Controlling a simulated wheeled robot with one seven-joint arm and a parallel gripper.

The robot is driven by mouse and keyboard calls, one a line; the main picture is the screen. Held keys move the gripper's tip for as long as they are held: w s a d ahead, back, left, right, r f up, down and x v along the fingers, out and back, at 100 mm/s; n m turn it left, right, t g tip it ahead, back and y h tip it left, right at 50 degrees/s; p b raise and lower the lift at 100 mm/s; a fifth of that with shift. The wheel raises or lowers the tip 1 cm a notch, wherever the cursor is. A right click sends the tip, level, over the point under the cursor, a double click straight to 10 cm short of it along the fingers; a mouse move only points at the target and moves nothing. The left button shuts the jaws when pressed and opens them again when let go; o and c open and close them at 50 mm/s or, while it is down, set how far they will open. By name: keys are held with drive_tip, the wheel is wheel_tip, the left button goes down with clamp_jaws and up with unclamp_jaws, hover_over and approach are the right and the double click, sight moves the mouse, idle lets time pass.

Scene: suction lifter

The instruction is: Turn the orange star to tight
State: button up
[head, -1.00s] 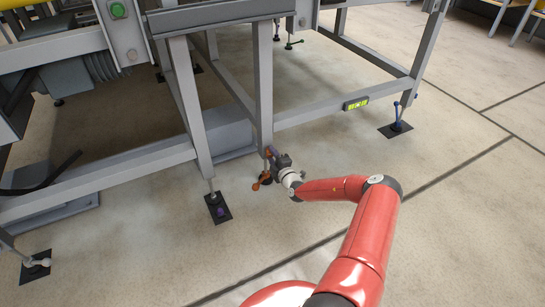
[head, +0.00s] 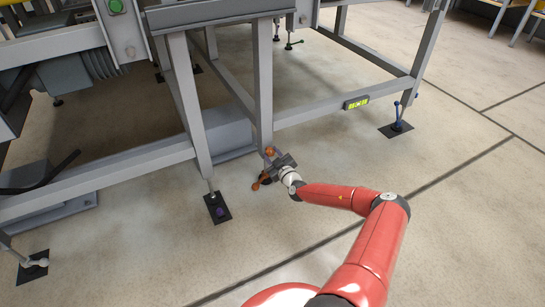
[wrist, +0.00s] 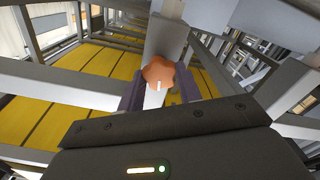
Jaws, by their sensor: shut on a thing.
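The orange star (wrist: 158,73) is a lobed knob with a small white mark near its lower edge. In the wrist view it sits between the two dark fingers of my gripper (wrist: 158,88), which is shut on it. In the head view the star (head: 270,151) shows at the tip of my gripper (head: 272,157), beside the foot of a grey frame leg. My gripper and wrist hide part of the leg's foot. An orange lever (head: 260,182) sticks out below the gripper, near the floor.
A grey frame leg (head: 263,90) stands right behind my gripper, with crossbars to both sides. A foot with a purple part (head: 221,211) is to the left, and a blue-handled foot (head: 398,115) to the right. The floor on the right is open.

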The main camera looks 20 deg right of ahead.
drive_tip(key=shift+m, duration=0.8)
drive_tip(key=o, duration=1)
drive_tip(key=s+p, duration=0.1)
drive_tip(key=s, duration=0.6)
drive_tip(key=shift+s+d, duration=0.15)
drive_tip(key=shift+s, duration=0.25)
